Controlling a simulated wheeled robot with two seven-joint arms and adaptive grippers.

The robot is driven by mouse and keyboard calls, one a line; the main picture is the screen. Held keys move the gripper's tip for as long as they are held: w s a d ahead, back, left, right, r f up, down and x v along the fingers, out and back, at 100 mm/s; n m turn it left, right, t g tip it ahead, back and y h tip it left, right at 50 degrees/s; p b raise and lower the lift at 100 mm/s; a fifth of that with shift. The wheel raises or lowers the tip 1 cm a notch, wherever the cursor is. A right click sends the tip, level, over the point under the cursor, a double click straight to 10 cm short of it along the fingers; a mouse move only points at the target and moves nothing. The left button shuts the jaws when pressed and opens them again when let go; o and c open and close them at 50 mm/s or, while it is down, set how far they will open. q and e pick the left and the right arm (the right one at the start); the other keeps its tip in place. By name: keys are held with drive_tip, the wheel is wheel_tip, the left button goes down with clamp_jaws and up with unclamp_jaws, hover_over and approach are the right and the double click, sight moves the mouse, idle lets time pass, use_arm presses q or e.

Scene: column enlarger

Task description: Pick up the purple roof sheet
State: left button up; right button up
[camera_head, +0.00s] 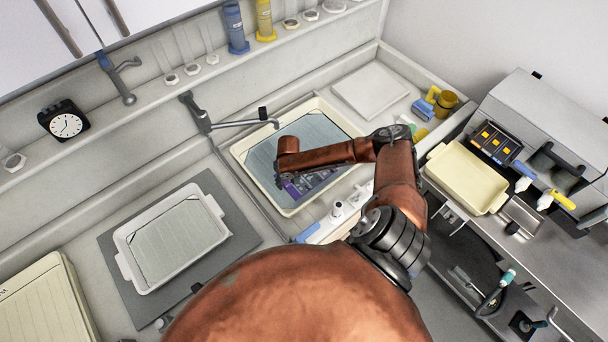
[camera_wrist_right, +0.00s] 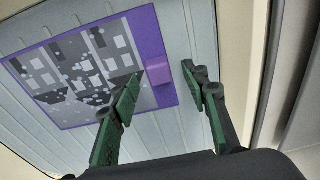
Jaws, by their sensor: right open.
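The purple roof sheet (camera_head: 312,182) lies in a cream tray (camera_head: 288,210) in the head view, partly hidden by my right arm. In the right wrist view the sheet (camera_wrist_right: 75,65) shows a grey roof picture, a purple border and a raised purple tab (camera_wrist_right: 162,73) at its edge. My right gripper (camera_wrist_right: 163,76) is open, its green fingers on either side of the tab in the picture. I cannot tell how far above the sheet the fingertips are. Nothing is held. My left gripper is not in view.
A white tray (camera_head: 122,262) on a grey mat stands to the left. A yellow tray (camera_head: 466,178) and the enlarger (camera_head: 545,120) stand to the right.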

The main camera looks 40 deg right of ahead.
drive_tip(key=shift+w+f, duration=0.15)
drive_tip(key=shift+f, duration=1)
drive_tip(key=shift+c, duration=0.7)
clamp_jaws()
